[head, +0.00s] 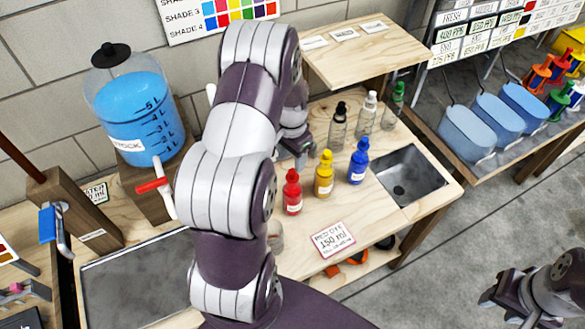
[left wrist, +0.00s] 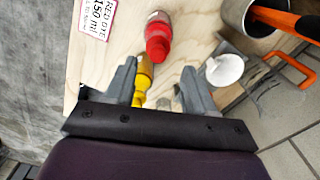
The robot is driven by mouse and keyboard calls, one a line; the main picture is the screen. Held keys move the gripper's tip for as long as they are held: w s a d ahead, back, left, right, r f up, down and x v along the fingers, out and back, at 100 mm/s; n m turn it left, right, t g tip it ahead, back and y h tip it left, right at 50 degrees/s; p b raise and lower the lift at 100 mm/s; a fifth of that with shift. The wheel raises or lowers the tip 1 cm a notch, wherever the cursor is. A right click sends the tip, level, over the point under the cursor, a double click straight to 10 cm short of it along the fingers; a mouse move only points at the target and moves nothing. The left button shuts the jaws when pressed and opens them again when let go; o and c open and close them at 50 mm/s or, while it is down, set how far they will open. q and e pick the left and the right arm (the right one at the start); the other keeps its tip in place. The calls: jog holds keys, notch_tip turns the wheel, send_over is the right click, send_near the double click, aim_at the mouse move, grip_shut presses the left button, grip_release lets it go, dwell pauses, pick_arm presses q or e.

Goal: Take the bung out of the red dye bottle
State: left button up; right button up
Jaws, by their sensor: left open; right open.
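The red dye bottle (head: 292,194) stands upright on the wooden bench, its red bung in its neck. In the left wrist view the red bottle (left wrist: 158,42) is seen from above, just beyond the fingertips. My left gripper (head: 297,158) is open and empty, just behind and above the red bottle in the head view. In the left wrist view its fingers (left wrist: 158,90) are spread, with part of the yellow bottle (left wrist: 143,80) showing between them. My right gripper (head: 497,305) is open and empty at lower right, over the floor, away from the bench.
The yellow bottle (head: 324,175) and blue bottle (head: 358,162) stand right of the red one. Clear and green-topped bottles (head: 366,113) stand behind. A label card (head: 333,239) lies in front, a sink (head: 405,178) is at right. My left arm hides part of the bench.

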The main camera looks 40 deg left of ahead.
aim_at(292, 172)
pick_arm(q)
notch_tip(292, 172, down, 4)
jog(key=shift+s+d+f+p, duration=0.1)
jog(key=shift+p, duration=1.1)
jog(key=shift+d+f, duration=0.1)
jog(key=shift+f, duration=0.45)
jog(key=shift+c, duration=0.9)
grip_shut()
jog(key=shift+r, duration=0.1)
